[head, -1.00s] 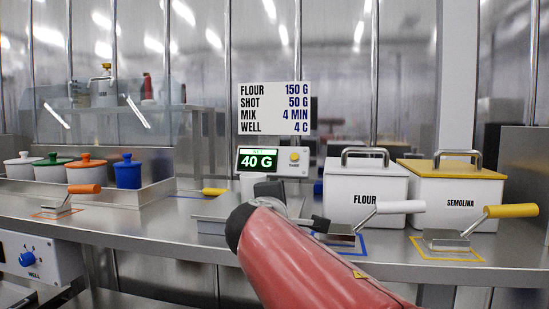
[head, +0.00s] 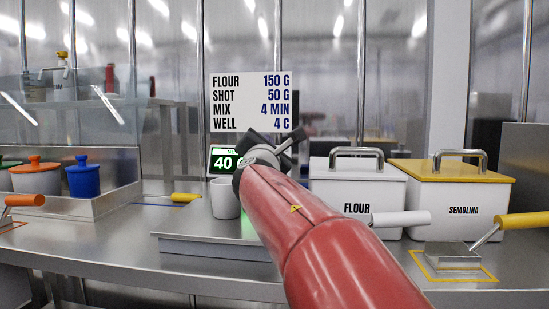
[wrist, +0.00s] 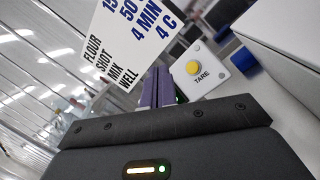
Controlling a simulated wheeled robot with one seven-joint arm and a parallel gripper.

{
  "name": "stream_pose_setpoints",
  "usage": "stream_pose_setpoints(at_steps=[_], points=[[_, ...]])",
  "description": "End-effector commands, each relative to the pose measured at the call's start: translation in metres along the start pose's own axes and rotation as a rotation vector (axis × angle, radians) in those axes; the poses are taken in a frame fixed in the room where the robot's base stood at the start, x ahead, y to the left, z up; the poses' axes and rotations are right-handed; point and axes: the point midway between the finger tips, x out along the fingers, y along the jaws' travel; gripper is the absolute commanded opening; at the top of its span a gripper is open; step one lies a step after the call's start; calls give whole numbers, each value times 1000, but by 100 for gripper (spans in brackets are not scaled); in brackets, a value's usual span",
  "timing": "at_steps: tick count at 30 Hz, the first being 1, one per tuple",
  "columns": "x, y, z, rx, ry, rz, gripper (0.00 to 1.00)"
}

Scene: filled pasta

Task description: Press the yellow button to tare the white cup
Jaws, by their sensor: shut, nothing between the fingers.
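The yellow button (wrist: 192,67) sits on a white plate marked TARE in the wrist view, right of my fingers and apart from them in the picture. In the head view my arm hides the button. My gripper (wrist: 157,78) is shut and empty, its purple fingers together; it also shows in the head view (head: 280,143), in front of the scale display's right side. The green display (head: 224,161) reads 40, the rest covered. The white cup (head: 225,198) stands upright below the display, left of my arm. I cannot tell the gap from fingertips to button.
A recipe sign (head: 250,101) hangs just above my gripper. The flour bin (head: 357,195) and semolina bin (head: 460,195) stand to the right, with a yellow-handled scoop (head: 453,256) in front. Blue (head: 84,178) and orange-lidded (head: 36,177) pots stand in a tray at left.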

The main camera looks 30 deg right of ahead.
Motion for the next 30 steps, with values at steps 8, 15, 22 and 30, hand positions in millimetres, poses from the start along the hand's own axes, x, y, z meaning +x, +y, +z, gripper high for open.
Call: stream_pose_setpoints(at_steps=[8,15,22,30], points=[[14,-9,-10,0,1,-2,0],[42,-25,-25,0,1,-3,0],[62,-35,-36,2,0,-1,0],[70,-38,-38,2,0,-1,0]])
